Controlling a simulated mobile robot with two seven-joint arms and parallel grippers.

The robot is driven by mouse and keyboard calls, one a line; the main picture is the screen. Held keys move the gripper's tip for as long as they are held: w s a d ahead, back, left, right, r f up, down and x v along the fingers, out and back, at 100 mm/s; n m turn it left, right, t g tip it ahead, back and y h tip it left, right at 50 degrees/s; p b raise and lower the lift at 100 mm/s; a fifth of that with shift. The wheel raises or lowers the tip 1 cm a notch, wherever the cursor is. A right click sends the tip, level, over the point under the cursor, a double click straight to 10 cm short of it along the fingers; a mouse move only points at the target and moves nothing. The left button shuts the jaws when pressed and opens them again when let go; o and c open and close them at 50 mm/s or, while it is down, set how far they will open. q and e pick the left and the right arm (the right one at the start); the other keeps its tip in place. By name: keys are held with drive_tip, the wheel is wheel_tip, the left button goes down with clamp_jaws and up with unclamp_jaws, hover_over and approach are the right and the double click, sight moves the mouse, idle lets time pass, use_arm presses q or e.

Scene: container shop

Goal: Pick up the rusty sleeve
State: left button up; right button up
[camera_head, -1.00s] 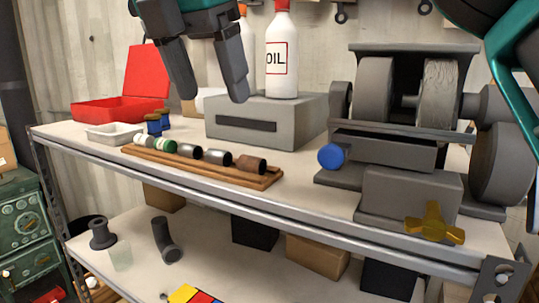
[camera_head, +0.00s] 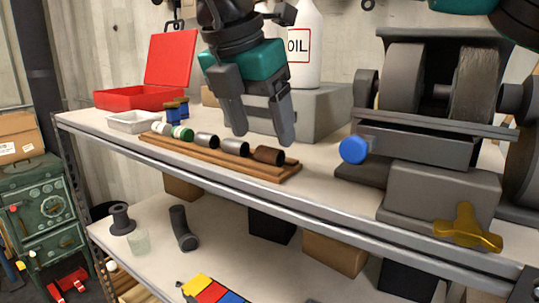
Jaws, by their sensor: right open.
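The rusty sleeve (camera_head: 269,155) is a brown cylinder lying at the right end of a row of sleeves on a wooden rack (camera_head: 215,160) on the upper shelf. My right gripper (camera_head: 263,137) hangs fingers down, open and empty, just above and behind the right end of the row in the picture. Its fingertips look close to the rusty sleeve but are apart from it. A dark grey sleeve (camera_head: 235,147) lies to its left, with another grey sleeve (camera_head: 206,141) beyond.
A grey block (camera_head: 325,115) and a white oil bottle (camera_head: 303,60) stand behind my gripper. A bench grinder (camera_head: 440,150) with a blue knob (camera_head: 354,150) stands to the right. A white tray (camera_head: 133,122) and red box (camera_head: 140,97) are at left.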

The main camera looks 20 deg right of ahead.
sight(267, 149)
drive_tip(key=x, duration=0.3)
drive_tip(key=shift+w+d+f, duration=0.15)
drive_tip(key=shift+f, duration=0.1)
drive_tip(key=c, duration=1.2)
